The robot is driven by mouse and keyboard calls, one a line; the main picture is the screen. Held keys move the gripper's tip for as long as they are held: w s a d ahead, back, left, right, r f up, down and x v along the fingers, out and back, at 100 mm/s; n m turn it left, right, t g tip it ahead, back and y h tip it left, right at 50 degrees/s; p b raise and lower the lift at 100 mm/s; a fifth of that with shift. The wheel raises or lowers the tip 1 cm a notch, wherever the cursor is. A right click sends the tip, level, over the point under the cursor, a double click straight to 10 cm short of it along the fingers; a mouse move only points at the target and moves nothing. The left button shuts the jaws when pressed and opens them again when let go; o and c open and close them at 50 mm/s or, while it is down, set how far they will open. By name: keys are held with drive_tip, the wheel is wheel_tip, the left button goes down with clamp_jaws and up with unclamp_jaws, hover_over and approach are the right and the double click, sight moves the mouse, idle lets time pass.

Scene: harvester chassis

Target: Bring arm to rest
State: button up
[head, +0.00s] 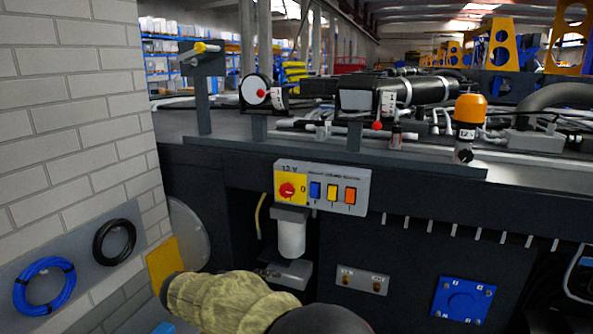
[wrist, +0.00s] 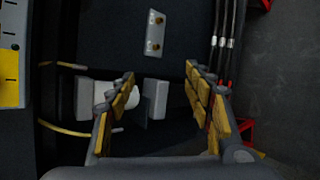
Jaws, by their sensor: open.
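My gripper (wrist: 159,70) shows in the wrist view with its two yellow-padded fingers spread apart and nothing between the tips. Beyond the fingers are a white cylindrical filter (wrist: 130,97) with grey blocks and the dark chassis wall. In the head view my arm in its tan sleeve (head: 232,302) comes in at the bottom middle, below the white filter (head: 291,235). The fingers cannot be made out in the head view. Whether the fingers touch anything is not clear.
A control panel (head: 322,188) with a red knob and coloured switches sits on the chassis side. A brick wall (head: 70,110) with blue (head: 44,285) and black (head: 114,242) cable coils stands at the left. A blue plate (head: 463,300) and brass-fitting plate (head: 362,280) are lower right.

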drive_tip(key=s+d+f+m+y+b, duration=0.2)
drive_tip(key=s+d+f+m+b, duration=0.1)
drive_tip(key=s+d, duration=0.6)
drive_tip(key=s+d+f+m+g+y+b, duration=0.1)
drive_tip(key=s+d+f+m+y+b, duration=0.2)
drive_tip(key=s, duration=1.1)
drive_tip(key=s+d+f+m+g+y+b, duration=0.1)
drive_tip(key=s+d+f+m+y+b, duration=0.2)
drive_tip(key=s+d+m+b, duration=0.4)
drive_tip(key=s+d+b, duration=0.1)
drive_tip(key=s+d, duration=0.3)
drive_tip(key=d, duration=0.3)
drive_tip(key=shift+s+d+f+m+b, duration=0.2)
drive_tip(key=shift+d+f+m+b, duration=0.1)
drive_tip(key=shift+f, duration=0.1)
drive_tip(key=shift+c, duration=0.3)
